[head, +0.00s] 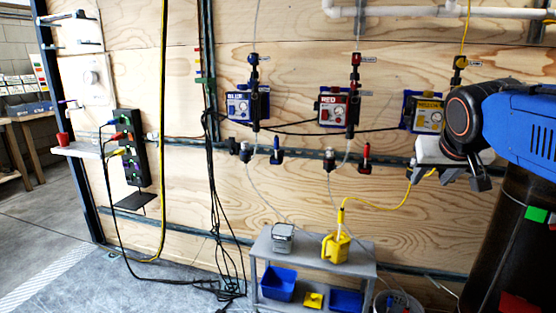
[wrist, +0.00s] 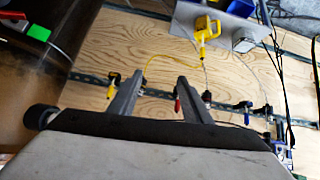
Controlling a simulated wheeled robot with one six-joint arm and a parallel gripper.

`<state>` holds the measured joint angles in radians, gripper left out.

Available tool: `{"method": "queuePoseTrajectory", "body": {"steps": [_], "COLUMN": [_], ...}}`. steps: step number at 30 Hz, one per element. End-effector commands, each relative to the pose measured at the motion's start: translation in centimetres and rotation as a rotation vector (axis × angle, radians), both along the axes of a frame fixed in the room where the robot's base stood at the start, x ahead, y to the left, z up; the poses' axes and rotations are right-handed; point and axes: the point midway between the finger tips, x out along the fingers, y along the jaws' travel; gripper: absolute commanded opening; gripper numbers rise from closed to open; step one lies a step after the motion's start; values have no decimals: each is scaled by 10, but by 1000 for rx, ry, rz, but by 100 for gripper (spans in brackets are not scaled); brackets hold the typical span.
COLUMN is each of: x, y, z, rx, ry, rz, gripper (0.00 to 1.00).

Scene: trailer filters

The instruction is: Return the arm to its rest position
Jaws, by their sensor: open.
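My gripper (head: 449,177) is at the right of the head view, in front of the plywood wall (head: 300,195). It hangs just below the yellow-labelled unit (head: 428,115) and partly covers the wall there. In the wrist view my gripper (wrist: 160,79) shows two dark fingers spread apart with nothing between them. The wall is seen beyond the fingers, with a yellow hose crossing it. My blue and black arm reaches in from the right edge of the head view.
A grey bench (head: 312,256) below holds a yellow container (head: 336,246) and a grey box (head: 283,238). Blue (head: 248,104) and red (head: 334,107) units hang on the wall. Hoses and black cables (head: 222,220) hang down. A bucket (head: 398,301) stands right of the bench. Floor is open at left.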

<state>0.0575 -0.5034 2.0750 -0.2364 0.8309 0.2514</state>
Motion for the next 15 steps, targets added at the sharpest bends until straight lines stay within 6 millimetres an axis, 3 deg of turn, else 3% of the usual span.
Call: {"method": "queuePoseTrajectory", "body": {"steps": [1,9,15], "x": [-22,-126,-180], "y": [8,45,62], "z": [-24,-145,-206], "rx": [9,62,93], "ry": [36,223,314], "rz": [22,143,209], "gripper": [44,44,44]}}
